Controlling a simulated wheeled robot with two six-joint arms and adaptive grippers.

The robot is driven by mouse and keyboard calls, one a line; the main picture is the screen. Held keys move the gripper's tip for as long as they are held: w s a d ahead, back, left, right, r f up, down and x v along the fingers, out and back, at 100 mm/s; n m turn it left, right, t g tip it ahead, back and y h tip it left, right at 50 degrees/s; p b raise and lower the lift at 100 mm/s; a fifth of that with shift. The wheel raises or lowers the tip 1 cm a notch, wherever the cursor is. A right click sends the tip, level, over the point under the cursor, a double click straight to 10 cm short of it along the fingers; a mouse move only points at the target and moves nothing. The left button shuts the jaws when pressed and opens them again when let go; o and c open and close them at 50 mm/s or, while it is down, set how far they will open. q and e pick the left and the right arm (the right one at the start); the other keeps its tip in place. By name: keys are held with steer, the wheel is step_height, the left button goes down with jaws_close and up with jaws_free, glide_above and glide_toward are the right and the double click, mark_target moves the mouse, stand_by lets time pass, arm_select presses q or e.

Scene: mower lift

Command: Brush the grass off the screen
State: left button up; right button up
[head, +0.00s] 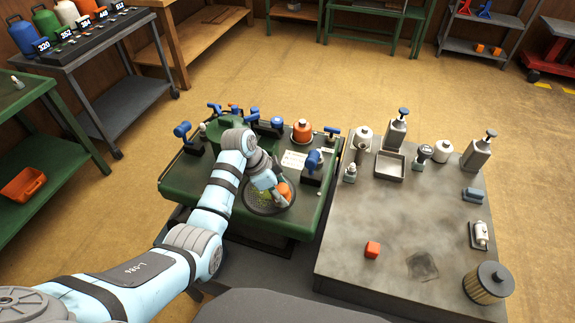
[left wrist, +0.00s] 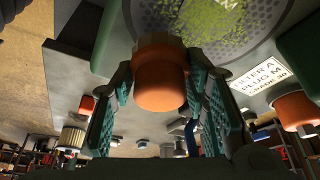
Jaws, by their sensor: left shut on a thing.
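The round grey screen (head: 256,206) is set in the green mower deck (head: 180,182), with green grass clippings (head: 263,197) on it. In the left wrist view, the perforated screen (left wrist: 268,14) fills the top, with grass (left wrist: 212,18) spread over its middle. My left gripper (head: 281,188) is over the screen's right part, shut on an orange-handled thing (head: 285,192), which looks like the brush. My right gripper is not in view.
Blue-handled fittings (head: 314,160), an orange cap (head: 302,130) and a label card (head: 293,159) stand around the deck. To the right, a grey bench (head: 345,215) holds pump bottles (head: 478,153), an orange block (head: 372,250) and a filter canister (head: 489,284). Its middle is mostly clear.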

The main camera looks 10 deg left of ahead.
arm_select(q)
steer(key=shift+s+a, duration=0.1)
steer(key=shift+a, duration=0.3)
steer(key=shift+w+a+f, duration=0.2)
steer(key=shift+w+a, duration=0.1)
steer(key=shift+a, duration=0.25)
steer(key=shift+w+a+f, duration=0.15)
steer(key=shift+w+a, duration=0.15)
steer(key=shift+a, duration=0.55)
steer(key=shift+s+a+r, duration=0.1)
steer(key=shift+a+r, duration=0.05)
steer(key=shift+a, duration=1)
steer(key=shift+w+a, duration=0.2)
steer(key=shift+a, duration=2)
steer(key=shift+w+r+p, duration=0.1)
steer(key=shift+r+p, duration=0.45)
steer(key=shift+p, duration=0.3)
steer(key=shift+d+r+p, duration=0.1)
steer(key=shift+r+p, duration=1.9)
steer(key=shift+r, duration=0.65)
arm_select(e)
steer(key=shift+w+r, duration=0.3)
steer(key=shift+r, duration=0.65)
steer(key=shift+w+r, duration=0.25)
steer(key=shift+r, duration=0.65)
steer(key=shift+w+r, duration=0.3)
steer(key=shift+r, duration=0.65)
